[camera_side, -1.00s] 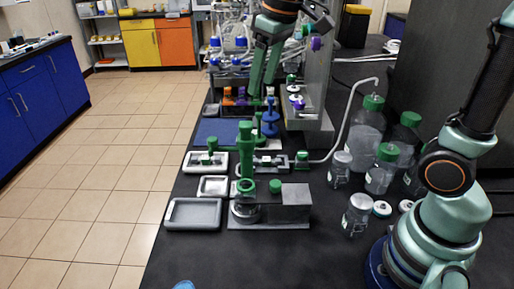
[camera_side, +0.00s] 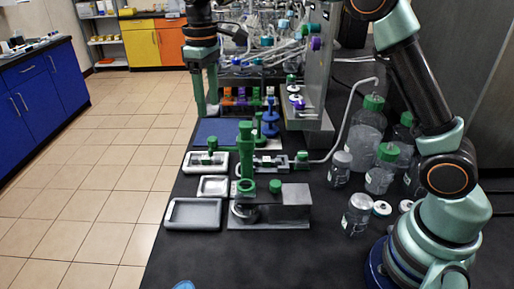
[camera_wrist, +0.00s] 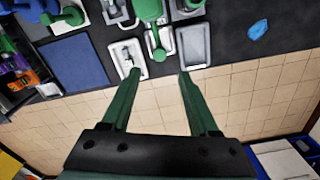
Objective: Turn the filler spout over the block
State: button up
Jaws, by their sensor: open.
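The filler (camera_side: 245,133) is a green upright column behind the grey metal block (camera_side: 290,203) with a green knob. A green ring (camera_side: 246,187) shows low in front of the column, beside that block. In the wrist view the green filler (camera_wrist: 149,10) is at the top, and its spout-like end overlaps the small white tray (camera_wrist: 167,48). I cannot tell its exact height or heading. My gripper (camera_side: 207,110) is open and empty, raised at the bench's left edge beyond the filler. In the wrist view my gripper (camera_wrist: 162,73) points toward the trays, apart from them.
A white tray with a small fixture (camera_side: 190,167), a small white tray (camera_side: 203,193) and a grey tray (camera_side: 170,222) line the bench's left edge. A blue mat (camera_side: 212,130) lies behind. Bottles (camera_side: 366,128) and jars stand at right.

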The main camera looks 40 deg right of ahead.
aim_at(212, 139)
notch_tip(212, 139, down, 9)
jog(key=shift+f, duration=0.1)
dwell(0.4)
grip_shut()
dwell(1.3)
